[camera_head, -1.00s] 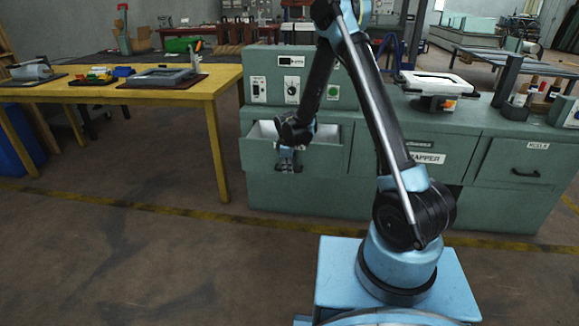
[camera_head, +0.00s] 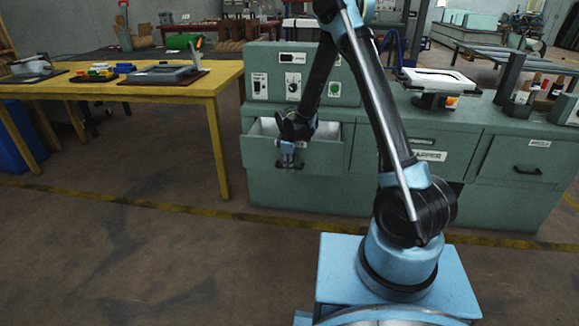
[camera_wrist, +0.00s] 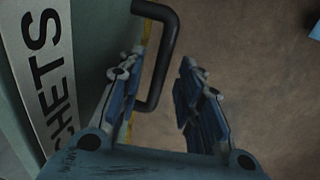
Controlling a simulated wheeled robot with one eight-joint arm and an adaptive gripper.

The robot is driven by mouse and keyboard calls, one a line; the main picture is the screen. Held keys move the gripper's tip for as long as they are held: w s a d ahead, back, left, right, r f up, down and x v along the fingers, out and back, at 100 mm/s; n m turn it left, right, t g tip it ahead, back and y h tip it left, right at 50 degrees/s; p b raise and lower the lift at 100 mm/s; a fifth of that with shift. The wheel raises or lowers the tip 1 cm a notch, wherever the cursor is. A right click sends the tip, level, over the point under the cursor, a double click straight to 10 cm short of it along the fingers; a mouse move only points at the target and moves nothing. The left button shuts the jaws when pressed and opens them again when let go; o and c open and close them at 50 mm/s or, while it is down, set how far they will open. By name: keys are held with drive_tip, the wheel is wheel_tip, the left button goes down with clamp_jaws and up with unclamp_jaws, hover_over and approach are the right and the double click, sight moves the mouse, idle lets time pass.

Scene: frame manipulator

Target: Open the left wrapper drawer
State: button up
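The left drawer (camera_head: 258,152) of the green cabinet stands pulled out, its pale inside showing. Its dark handle (camera_head: 288,168) is low on the front, partly hidden by my gripper (camera_head: 287,158). In the wrist view, my gripper (camera_wrist: 161,62) has its two blue fingers apart, with a clear gap between them. The black handle (camera_wrist: 171,40) lies near the left finger and runs partly behind it; I cannot tell whether they touch. The drawer's label (camera_wrist: 45,70) reads "...CHETS". A label ending in "APPER" (camera_head: 430,156) is on the middle drawer front, which my arm partly covers.
A yellow table (camera_head: 150,90) with tools and small coloured parts stands left of the cabinet (camera_head: 310,192). A right drawer (camera_head: 525,160) is shut. A white-topped device (camera_head: 440,82) stands on the cabinet. The floor in front is clear.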

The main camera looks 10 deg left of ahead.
wheel_tip(320, 180, up, 11)
drive_tip(key=s, duration=0.2)
idle(0.4)
drive_tip(key=shift+s, duration=0.1)
drive_tip(key=s+d+r+m, duration=0.3)
drive_tip(key=s+d+r, duration=0.15)
drive_tip(key=d, duration=0.35)
drive_tip(key=s+d+r+m, duration=0.2)
drive_tip(key=s+d+r, duration=0.1)
drive_tip(key=d+r, duration=0.3)
drive_tip(key=s+d+r+m, duration=0.3)
drive_tip(key=s+d, duration=0.1)
drive_tip(key=d, duration=0.5)
drive_tip(key=s+d+f+m, duration=0.2)
drive_tip(key=s+d+m, duration=0.3)
drive_tip(key=s, duration=0.6)
drive_tip(key=s+d+f+m, duration=0.2)
drive_tip(key=s+d+m, duration=0.2)
drive_tip(key=s+d, duration=0.4)
drive_tip(key=s, duration=0.3)
drive_tip(key=shift+d+f+m, duration=0.15)
drive_tip(key=shift+d+m, duration=0.25)
